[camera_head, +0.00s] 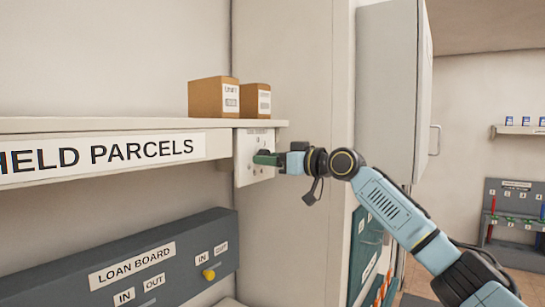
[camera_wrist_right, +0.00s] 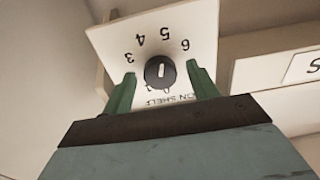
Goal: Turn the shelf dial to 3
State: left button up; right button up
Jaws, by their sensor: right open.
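The shelf dial is a round black knob (camera_wrist_right: 160,72) with a short white line, on a white plate (camera_wrist_right: 110,35). In the right wrist view the plate appears upside down, with 3, 4, 5 and 6 readable around the knob. The white line stands nearly upright in that picture; I cannot tell which number it marks. My right gripper (camera_wrist_right: 160,70) is open, with one green finger on each side of the knob; contact is unclear. In the head view my right gripper (camera_head: 266,158) is at the plate (camera_head: 243,172) on the shelf's end and hides the knob. My left gripper is not in view.
The held parcels shelf (camera_head: 100,125) runs left of the plate, with two brown boxes (camera_head: 208,97) (camera_head: 255,100) on top. A grey loan board (camera_head: 130,262) with a yellow knob (camera_head: 208,274) is below. A grey cabinet door (camera_head: 390,90) stands right of the wall.

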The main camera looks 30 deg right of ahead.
jog(key=c, duration=1)
jog(key=shift+n, duration=0.3)
jog(key=shift+d+n, duration=0.1)
jog(key=shift+n, duration=7.5)
